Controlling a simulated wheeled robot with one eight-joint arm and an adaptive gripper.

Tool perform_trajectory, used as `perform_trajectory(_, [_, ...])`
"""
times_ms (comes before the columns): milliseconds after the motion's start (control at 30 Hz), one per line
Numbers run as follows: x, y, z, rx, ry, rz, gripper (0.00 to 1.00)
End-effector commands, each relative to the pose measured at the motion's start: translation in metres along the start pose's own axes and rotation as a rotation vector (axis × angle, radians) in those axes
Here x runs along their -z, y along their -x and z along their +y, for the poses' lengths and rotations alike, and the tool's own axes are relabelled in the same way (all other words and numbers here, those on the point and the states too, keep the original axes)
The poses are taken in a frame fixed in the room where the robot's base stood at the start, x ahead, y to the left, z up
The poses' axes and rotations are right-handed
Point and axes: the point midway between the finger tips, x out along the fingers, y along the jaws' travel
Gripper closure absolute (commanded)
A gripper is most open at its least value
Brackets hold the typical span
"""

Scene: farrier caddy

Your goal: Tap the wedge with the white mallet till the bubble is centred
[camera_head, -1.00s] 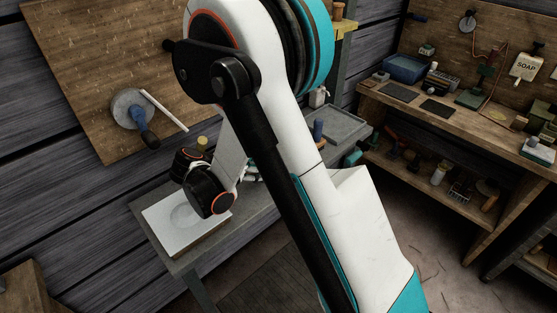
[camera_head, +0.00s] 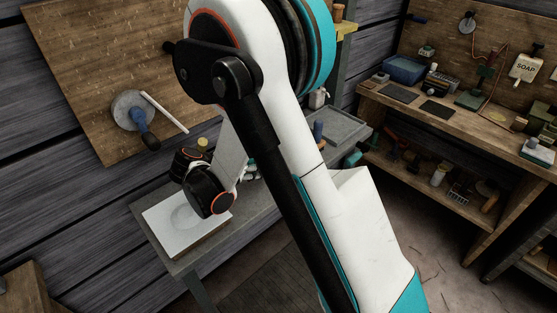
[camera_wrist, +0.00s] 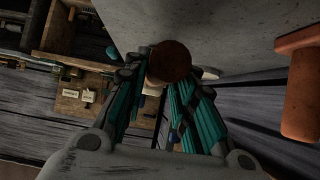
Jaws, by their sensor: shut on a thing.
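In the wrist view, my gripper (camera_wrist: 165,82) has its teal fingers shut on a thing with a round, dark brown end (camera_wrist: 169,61). I take it for the handle of the white mallet; pale parts show behind it, but its head is not clear. In the head view my arm hides the fingers and what they hold. My wrist is above a grey bench (camera_head: 174,264), beside a white slab (camera_head: 158,218) with a round hollow. I cannot make out the wedge or the bubble in either view.
An orange-brown cylinder (camera_wrist: 299,92) shows at the right of the wrist view, beside a grey surface (camera_wrist: 235,35). A grey tray (camera_head: 346,124) lies farther along the bench. A blue-handled round tool (camera_head: 135,113) is by the wall board. A workbench (camera_head: 465,129) stands at the right.

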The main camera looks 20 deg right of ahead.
Motion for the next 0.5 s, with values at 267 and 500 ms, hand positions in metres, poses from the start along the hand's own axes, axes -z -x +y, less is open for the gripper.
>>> perform_trajectory(267, [0.010,0.006,0.000,0.000,0.000,0.002,1.00])
perform_trajectory(500, [0.017,0.011,0.000,0.000,0.000,0.002,1.00])
